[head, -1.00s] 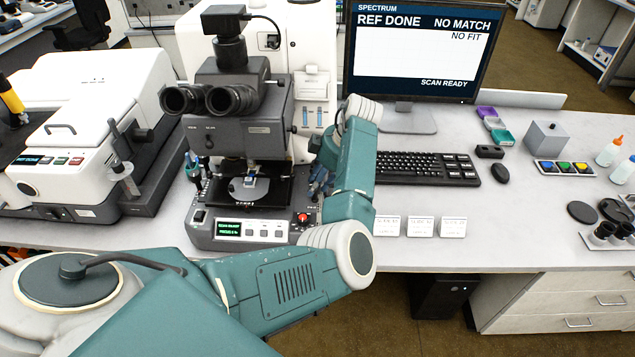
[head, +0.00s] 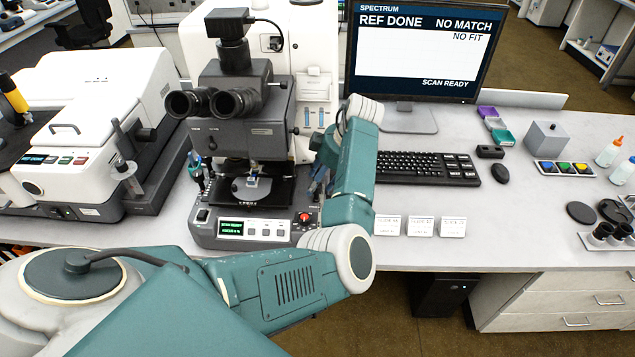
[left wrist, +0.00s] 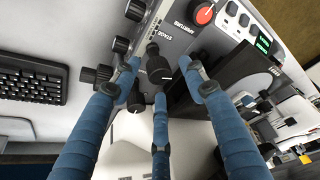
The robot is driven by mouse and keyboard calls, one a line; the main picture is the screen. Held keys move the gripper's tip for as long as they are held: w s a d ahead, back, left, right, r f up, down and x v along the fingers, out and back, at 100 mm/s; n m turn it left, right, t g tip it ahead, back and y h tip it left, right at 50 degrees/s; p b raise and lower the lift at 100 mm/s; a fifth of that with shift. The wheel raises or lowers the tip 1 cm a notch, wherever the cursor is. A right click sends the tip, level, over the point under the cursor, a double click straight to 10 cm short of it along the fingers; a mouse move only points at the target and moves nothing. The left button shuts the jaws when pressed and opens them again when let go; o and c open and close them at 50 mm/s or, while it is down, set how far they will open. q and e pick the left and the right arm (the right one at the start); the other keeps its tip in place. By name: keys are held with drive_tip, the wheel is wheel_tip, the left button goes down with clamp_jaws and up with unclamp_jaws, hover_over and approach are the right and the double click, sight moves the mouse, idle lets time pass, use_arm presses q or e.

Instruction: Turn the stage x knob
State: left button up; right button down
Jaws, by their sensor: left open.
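The microscope (head: 232,128) stands on the bench, with its stage (head: 270,192) under the objective. In the left wrist view, a black knob (left wrist: 160,68) sits beside the word STAGE on the grey base. A second black knob (left wrist: 136,99) sits just below it. I cannot read which one is the x knob. My left gripper (left wrist: 159,77) is open, its three blue fingers spread around the STAGE knob, without clear contact. In the head view the gripper (head: 318,183) is at the microscope's right side, mostly hidden by my forearm. My right gripper is not in view.
More black knobs (left wrist: 97,75) and a red aperture knob (left wrist: 204,14) are close to the fingers. A keyboard (head: 428,168), a monitor (head: 422,50) and small label cards (head: 421,226) lie to the right. A white instrument (head: 85,135) stands at the left.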

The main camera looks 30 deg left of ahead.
use_arm(q)
drive_tip(key=v, duration=1.1)
drive_tip(key=shift+s, duration=0.2)
drive_tip(key=shift+a, duration=0.15)
